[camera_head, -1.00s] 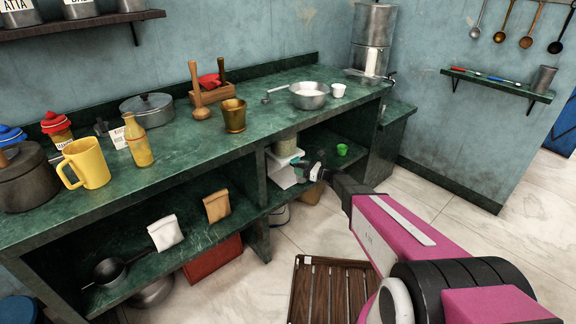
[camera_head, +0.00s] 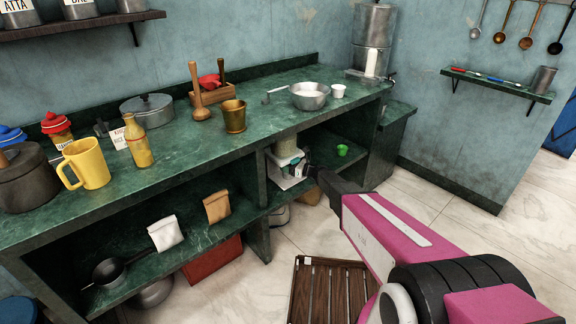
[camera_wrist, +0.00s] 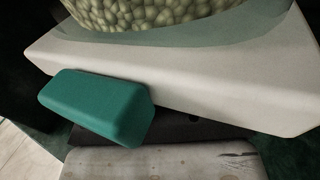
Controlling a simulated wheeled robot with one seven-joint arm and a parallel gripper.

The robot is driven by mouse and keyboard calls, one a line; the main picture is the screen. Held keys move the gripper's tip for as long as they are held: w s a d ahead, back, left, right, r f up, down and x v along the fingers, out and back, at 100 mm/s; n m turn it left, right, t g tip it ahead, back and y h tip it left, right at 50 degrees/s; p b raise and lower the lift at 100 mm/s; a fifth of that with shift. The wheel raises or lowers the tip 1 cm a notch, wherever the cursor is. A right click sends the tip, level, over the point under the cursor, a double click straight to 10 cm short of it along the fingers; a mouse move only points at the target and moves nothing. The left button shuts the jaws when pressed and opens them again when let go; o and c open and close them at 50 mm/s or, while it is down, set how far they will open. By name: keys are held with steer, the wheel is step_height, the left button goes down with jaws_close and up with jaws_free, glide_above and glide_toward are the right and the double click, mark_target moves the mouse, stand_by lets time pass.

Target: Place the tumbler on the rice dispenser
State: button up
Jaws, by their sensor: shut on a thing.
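A clear container of pale greenish grains on a white base, seemingly the rice dispenser (camera_head: 287,149), stands on the lower shelf under the counter. In the wrist view its white base (camera_wrist: 220,80) fills the middle, with the grains above. My gripper (camera_head: 302,165) is at the base's right front side. One teal finger (camera_wrist: 95,105) lies against the base's edge; the other finger is hidden. My gripper appears shut on the base, though the contact is not clear. A grey metal tumbler (camera_head: 542,80) stands on the wall shelf at right. No tumbler shows in my gripper.
The green counter (camera_head: 195,150) overhangs the lower shelf. A small green cup (camera_head: 342,150) stands right of my gripper on that shelf. A white cup (camera_head: 338,91) and a bowl (camera_head: 309,96) stand on the counter above. A slatted wooden thing (camera_head: 328,290) is on the floor.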

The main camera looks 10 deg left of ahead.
steer(key=shift+f, duration=0.1)
steer(key=o, duration=0.9)
steer(key=shift+o, duration=0.2)
